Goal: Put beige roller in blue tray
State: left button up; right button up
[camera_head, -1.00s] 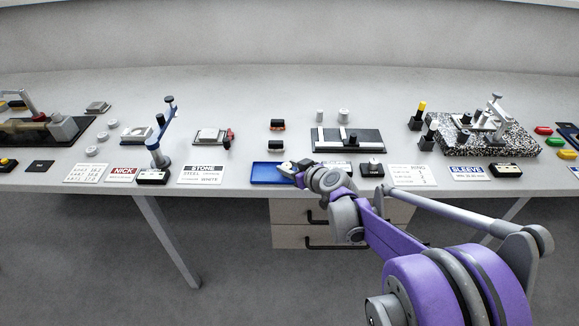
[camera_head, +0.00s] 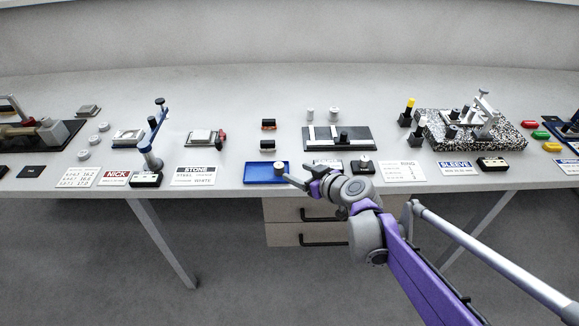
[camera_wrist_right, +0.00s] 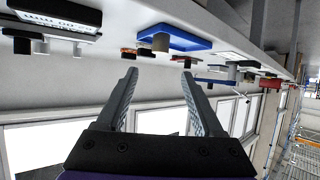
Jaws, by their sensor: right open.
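The blue tray (camera_head: 258,174) lies at the front edge of the bench, and it also shows in the right wrist view (camera_wrist_right: 186,41). A small greyish-tan roller (camera_head: 279,168), apparently the beige roller, stands upright inside the tray near its right end. It also shows in the right wrist view (camera_wrist_right: 160,42), where it looks brown. My right gripper (camera_head: 297,179) is just right of the tray with its fingers towards the roller. In the right wrist view its fingers (camera_wrist_right: 159,75) are apart with nothing between them. My left gripper is out of view.
Two black blocks (camera_head: 268,125) (camera_head: 267,145) sit behind the tray. A dark fixture plate (camera_head: 362,144) with white bars stands right of them, with two light cylinders (camera_head: 310,114) (camera_head: 335,114) behind it. A STONE card (camera_head: 194,176) lies left of the tray.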

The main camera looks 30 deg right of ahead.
jog(key=s+a+f+g+y, duration=0.1)
jog(key=s+a+f+g, duration=0.15)
jog(key=s+a, duration=0.35)
jog(key=s+a+f+g+y, duration=0.1)
jog(key=s+a+f+g, duration=0.15)
jog(key=s+a, duration=0.4)
jog(key=s+a+f+g+h, duration=0.2)
jog(key=s+a+f, duration=0.1)
jog(key=s, duration=0.5)
jog(key=shift+s+a+f+m+g+h, duration=0.15)
jog(key=shift+a+f+m+g+h, duration=0.2)
jog(key=shift+f, duration=0.4)
